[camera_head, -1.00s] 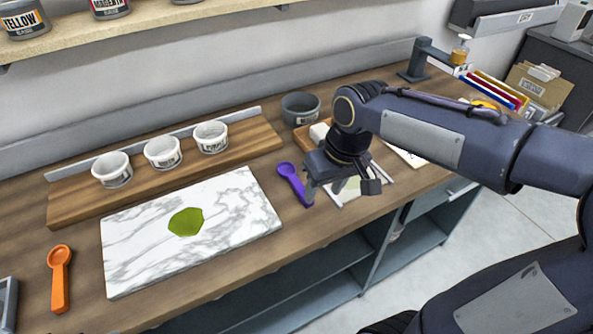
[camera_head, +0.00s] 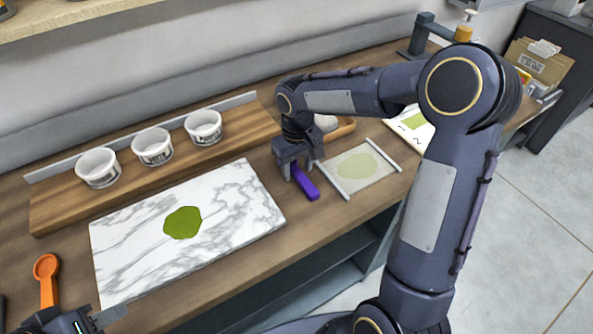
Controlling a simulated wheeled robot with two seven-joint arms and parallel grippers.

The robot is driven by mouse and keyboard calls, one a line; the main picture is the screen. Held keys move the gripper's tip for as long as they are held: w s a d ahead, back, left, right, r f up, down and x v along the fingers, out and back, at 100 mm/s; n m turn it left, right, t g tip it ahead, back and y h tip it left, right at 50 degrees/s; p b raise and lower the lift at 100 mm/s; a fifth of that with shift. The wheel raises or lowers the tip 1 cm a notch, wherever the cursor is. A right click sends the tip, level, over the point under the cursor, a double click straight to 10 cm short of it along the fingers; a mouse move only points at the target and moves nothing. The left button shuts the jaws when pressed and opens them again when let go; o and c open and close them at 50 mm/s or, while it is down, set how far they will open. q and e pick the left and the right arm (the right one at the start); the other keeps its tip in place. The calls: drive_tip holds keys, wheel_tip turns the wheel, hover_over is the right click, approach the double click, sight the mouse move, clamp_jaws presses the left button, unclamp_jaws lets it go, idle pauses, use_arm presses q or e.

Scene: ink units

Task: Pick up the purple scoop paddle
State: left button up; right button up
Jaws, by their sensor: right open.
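The purple scoop paddle (camera_head: 307,184) lies on the wooden counter, just right of the marble slab. Its handle points toward the front edge, and its bowl end is hidden by my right gripper (camera_head: 299,174). The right gripper is open, pointing down over the paddle, with its fingers around the upper part of the handle; I cannot tell whether they touch it. My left gripper (camera_head: 95,322) shows only partly at the bottom left, near the orange scoop (camera_head: 47,280).
The marble slab (camera_head: 240,220) with a green ink patch (camera_head: 183,223) fills the middle left. Several white tubs stand on a wooden riser (camera_head: 60,205) behind it. A framed screen (camera_head: 357,168) lies right of the paddle.

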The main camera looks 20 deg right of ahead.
drive_tip(key=shift+f, duration=0.5)
clamp_jaws()
drive_tip(key=shift+r, duration=0.2)
